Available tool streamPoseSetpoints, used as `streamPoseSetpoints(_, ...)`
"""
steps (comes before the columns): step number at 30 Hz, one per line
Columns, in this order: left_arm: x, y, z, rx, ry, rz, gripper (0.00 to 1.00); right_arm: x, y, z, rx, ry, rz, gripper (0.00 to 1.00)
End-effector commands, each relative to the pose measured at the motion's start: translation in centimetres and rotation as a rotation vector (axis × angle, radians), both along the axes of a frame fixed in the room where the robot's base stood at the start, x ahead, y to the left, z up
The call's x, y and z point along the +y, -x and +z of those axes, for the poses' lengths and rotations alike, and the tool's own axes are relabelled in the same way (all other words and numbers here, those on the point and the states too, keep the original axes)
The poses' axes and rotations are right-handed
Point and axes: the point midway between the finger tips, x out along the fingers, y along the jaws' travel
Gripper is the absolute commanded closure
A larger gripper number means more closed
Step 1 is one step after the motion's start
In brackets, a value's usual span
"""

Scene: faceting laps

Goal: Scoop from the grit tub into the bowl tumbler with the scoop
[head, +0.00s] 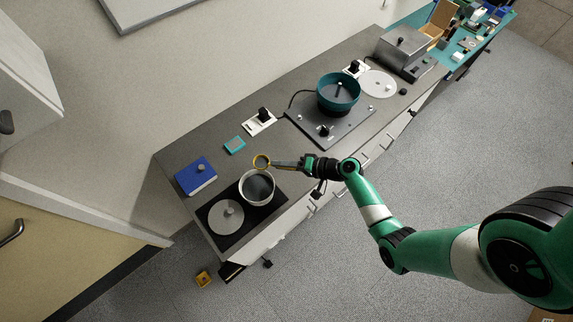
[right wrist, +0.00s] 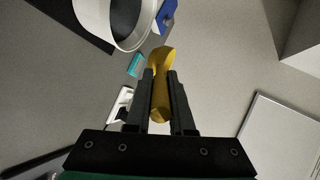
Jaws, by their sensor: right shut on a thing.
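The grit tub (head: 246,199) is a white round tub with dark grit in it, on a black mat at the near left of the bench. It also shows at the top of the right wrist view (right wrist: 91,17). My right gripper (head: 277,164) is shut on the yellow scoop (head: 261,161), whose round end is just beyond the tub's back rim in the head view. The scoop sits between both fingers in the right wrist view (right wrist: 162,92). I cannot tell whether it holds grit. The bowl tumbler (head: 338,97) is a teal bowl on a dark base, farther right. My left gripper is out of view.
A blue box (head: 196,178), a teal pad (head: 235,145) and a white switch plate (head: 260,121) are behind. A grey machine (head: 399,50) stands farther right.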

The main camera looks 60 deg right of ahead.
Motion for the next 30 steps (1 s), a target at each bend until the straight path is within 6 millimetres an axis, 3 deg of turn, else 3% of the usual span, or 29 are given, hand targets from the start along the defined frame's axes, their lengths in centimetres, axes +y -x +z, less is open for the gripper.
streamPoseSetpoints(18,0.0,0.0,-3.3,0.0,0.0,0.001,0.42,0.0,0.0,-3.3,0.0,-0.001,-0.001,1.0)
streamPoseSetpoints(23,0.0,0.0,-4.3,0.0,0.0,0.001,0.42,0.1,0.1,-3.2,-0.009,0.056,-0.001,1.0)
streamPoseSetpoints(25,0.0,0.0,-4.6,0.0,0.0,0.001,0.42,0.3,0.1,-3.1,-0.017,0.109,0.001,1.0)
streamPoseSetpoints(30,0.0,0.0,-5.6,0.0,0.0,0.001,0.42,1.2,0.2,-2.9,-0.066,0.445,0.003,1.0)
